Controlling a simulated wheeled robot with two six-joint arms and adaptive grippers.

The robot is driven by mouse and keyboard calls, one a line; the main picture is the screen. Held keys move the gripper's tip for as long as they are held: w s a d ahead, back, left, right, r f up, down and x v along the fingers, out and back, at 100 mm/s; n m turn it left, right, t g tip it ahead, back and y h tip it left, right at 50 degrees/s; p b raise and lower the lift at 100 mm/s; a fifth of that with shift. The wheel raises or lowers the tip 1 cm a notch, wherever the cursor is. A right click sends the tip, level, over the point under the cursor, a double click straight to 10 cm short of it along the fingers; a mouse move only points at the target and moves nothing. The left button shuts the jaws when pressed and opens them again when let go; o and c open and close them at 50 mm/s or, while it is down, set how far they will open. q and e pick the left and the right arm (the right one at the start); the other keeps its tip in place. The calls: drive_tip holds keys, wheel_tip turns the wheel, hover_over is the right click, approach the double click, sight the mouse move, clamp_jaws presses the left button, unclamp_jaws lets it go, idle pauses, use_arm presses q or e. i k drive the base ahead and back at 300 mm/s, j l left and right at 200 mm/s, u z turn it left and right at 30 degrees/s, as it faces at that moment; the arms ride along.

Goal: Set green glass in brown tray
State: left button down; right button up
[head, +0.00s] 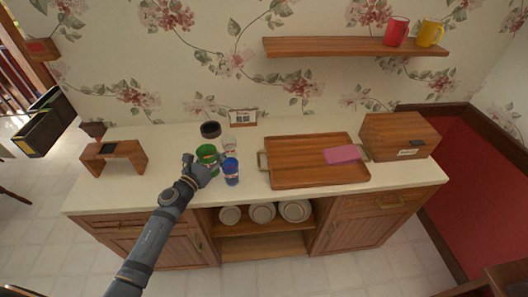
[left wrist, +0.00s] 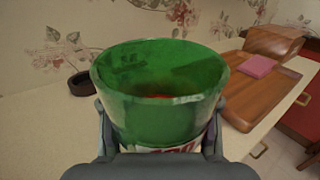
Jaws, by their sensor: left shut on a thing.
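The green glass (head: 206,152) stands upright at the left-middle of the counter in the head view. It fills the middle of the left wrist view (left wrist: 160,95), with its open rim toward the camera. My left gripper (head: 203,168) is shut on the green glass, a finger on each side of it. I cannot tell whether the glass touches the counter. The brown tray (head: 290,178) lies to the right on the counter, with a pink item (head: 342,154) at its right side. The tray also shows in the left wrist view (left wrist: 240,112). My right gripper is not in view.
A blue glass (head: 231,172) stands just right of the green glass, with a clear glass (head: 230,146) behind. A dark round bowl (head: 210,130) is behind. A wooden box (head: 398,136) stands right of the tray; a wooden stand (head: 113,155) is at left. Most of the tray is bare.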

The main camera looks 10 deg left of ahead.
sight(310, 150)
drive_tip(key=i+j, duration=0.65)
drive_tip(key=j, duration=0.3)
